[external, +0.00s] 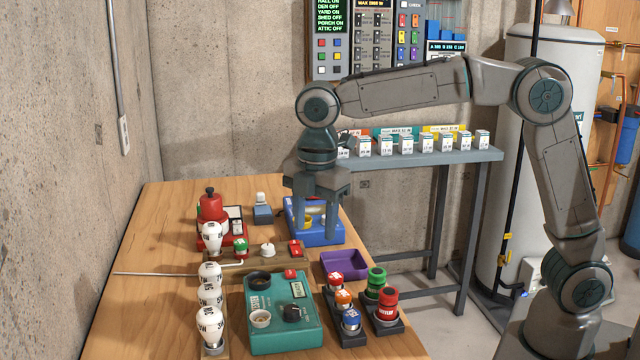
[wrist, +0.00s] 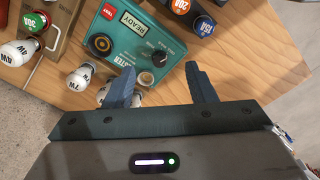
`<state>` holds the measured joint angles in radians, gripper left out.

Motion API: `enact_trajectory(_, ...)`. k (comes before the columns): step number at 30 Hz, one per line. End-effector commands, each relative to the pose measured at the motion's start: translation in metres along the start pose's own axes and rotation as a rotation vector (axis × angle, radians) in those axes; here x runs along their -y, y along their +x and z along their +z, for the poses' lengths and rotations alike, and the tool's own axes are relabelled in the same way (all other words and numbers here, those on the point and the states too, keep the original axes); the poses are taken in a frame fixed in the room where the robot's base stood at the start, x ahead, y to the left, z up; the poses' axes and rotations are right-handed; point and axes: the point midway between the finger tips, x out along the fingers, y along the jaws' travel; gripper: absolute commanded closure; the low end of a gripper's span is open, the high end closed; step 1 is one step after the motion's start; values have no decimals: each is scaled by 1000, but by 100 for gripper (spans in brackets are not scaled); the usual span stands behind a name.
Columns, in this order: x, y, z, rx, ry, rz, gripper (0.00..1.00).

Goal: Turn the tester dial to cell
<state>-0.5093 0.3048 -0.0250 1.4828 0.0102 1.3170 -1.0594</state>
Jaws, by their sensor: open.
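The teal tester (external: 255,345) lies on the near part of the wooden table. Its black dial (external: 292,313) sits on the top face, beside a white cup (external: 260,318) and a black round socket (external: 260,279). My gripper (external: 317,232) is open and empty, pointing down beyond the tester, over or near a blue tray. It is apart from the dial.
Bulbs (external: 210,325) stand left of the tester. Red, orange, blue and green capped pieces (external: 378,300) stand to its right, in dark holders. A purple tray (external: 344,264) and the blue tray (external: 330,237) lie behind. A thin rod (external: 170,273) crosses the left side.

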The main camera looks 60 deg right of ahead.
Motion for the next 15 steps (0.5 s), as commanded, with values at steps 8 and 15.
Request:
enact_trajectory(8, 19, -6, 54, -18, 247, 31, 50)
enact_trajectory(15, 42, -7, 96, -35, 460, 57, 50)
